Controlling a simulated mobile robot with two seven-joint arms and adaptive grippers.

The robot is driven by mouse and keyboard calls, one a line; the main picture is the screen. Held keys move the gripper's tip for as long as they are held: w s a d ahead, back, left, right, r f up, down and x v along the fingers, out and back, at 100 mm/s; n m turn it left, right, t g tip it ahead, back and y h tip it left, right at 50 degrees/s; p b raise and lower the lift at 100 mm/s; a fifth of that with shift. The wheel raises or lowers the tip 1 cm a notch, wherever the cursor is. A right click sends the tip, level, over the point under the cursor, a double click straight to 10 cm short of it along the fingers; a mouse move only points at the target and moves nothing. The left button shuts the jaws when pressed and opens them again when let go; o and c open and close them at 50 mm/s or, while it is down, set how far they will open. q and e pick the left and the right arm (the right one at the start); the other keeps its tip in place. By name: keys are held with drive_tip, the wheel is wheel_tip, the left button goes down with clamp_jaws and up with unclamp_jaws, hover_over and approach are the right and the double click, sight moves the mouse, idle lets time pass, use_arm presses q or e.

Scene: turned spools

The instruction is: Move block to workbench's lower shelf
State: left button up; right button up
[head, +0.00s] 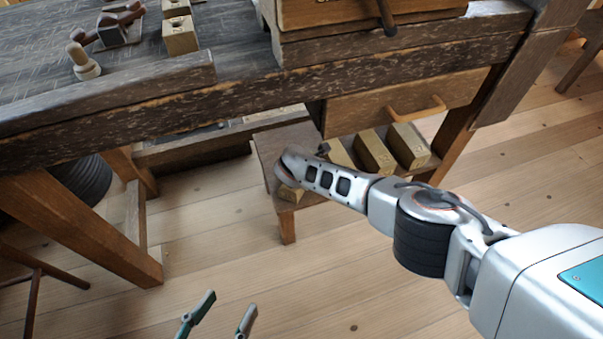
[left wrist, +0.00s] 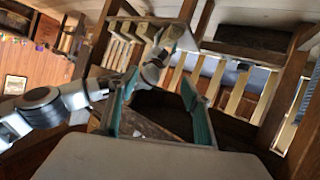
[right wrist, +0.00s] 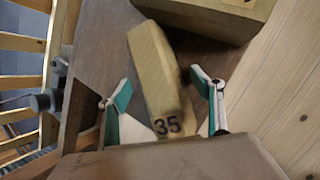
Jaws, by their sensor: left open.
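A tan wooden block (right wrist: 158,70) marked 35 rests on the brown lower shelf (right wrist: 100,50) in the right wrist view. The two fingers of my right gripper (right wrist: 165,98) are spread on either side of it, with gaps showing. In the head view a small part of a block (head: 290,193) shows under my right wrist at the front left of the workbench's lower shelf (head: 268,146); my right fingers are hidden there. My left gripper (head: 220,312) is open and empty over the floor, well in front of the bench. Its spread fingers show in the left wrist view (left wrist: 158,85).
Several more blocks (head: 373,152) stand on the right part of the shelf. A drawer (head: 390,108) with a wooden handle hangs above them. The thick workbench edge (head: 200,115) overhangs the shelf. A bench leg (head: 95,235) stands at left. The floor in front is clear.

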drive_tip(key=shift+r, duration=0.3)
drive_tip(key=r+p, duration=0.1)
drive_tip(key=r, duration=0.1)
drive_tip(key=r+p, duration=0.1)
drive_tip(key=shift+s+a+r+p, duration=0.1)
drive_tip(key=shift+s+r+p, duration=0.25)
drive_tip(key=shift+p, duration=0.05)
drive_tip(key=shift+p+v, duration=0.8)
drive_tip(key=shift+v, duration=0.4)
drive_tip(key=shift+s+r+p, duration=0.3)
drive_tip(key=shift+s+p, duration=0.15)
drive_tip(key=shift+s, duration=0.15)
drive_tip(key=shift+s+f, duration=0.1)
drive_tip(key=shift+s, duration=0.2)
use_arm(q)
drive_tip(key=a, duration=0.1)
drive_tip(key=s+a+f+m+y, duration=0.1)
drive_tip(key=a, duration=0.1)
drive_tip(key=a+f+m+g, duration=0.1)
drive_tip(key=shift+s+a+f, duration=0.2)
drive_tip(key=shift+s+a, duration=0.05)
drive_tip(key=shift+a, duration=0.15)
use_arm(e)
drive_tip(key=shift+f, duration=0.15)
